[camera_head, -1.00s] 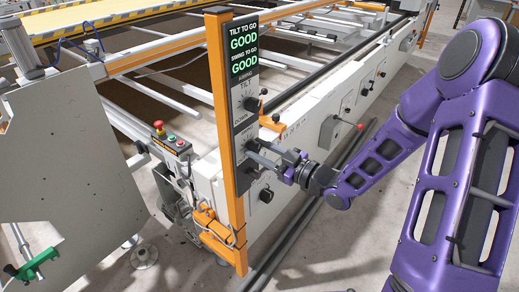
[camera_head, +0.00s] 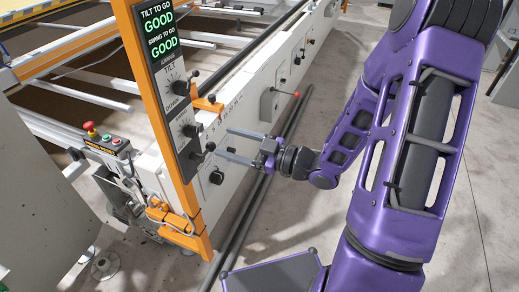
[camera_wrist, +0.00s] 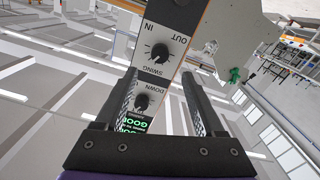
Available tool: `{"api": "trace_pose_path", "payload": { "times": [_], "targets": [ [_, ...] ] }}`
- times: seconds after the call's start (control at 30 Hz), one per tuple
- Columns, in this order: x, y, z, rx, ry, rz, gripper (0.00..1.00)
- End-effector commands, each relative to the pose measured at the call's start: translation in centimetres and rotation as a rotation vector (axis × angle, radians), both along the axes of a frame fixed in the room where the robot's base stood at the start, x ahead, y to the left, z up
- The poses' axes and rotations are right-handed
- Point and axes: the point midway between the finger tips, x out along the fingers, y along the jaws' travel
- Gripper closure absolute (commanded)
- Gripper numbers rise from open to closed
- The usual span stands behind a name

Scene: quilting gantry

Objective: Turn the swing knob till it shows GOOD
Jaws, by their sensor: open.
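The swing knob (camera_head: 190,131) is a dark knob with a lever on the lower dial of the upright control panel. In the wrist view the swing knob (camera_wrist: 160,52) appears upside down, with IN and OUT marks, ahead of the fingers. The display (camera_head: 163,46) reads GOOD in green for both tilt and swing. My gripper (camera_head: 223,143) is open and empty, just right of the swing knob and apart from it. In the wrist view my gripper's fingers (camera_wrist: 158,76) stand apart with the panel between them.
The tilt knob (camera_head: 177,86) sits above the swing knob on the orange-edged post (camera_head: 150,90). A control box with a red button (camera_head: 105,140) stands left of the post. A white machine rail (camera_head: 255,110) runs behind my gripper.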

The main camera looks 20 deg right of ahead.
Motion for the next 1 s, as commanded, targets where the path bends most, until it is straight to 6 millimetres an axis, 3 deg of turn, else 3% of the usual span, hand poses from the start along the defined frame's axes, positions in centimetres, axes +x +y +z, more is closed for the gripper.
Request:
{"api": "trace_pose_path", "payload": {
  "times": [0.2,0.4,1.0],
  "targets": [
    [-3.0,-4.0,0.0,-0.001,0.000,-0.005,0.29],
    [-4.5,-5.9,0.0,-0.001,-0.001,-0.002,0.29],
    [-4.8,-6.3,-0.1,-0.004,0.000,0.000,0.29]
  ]
}}
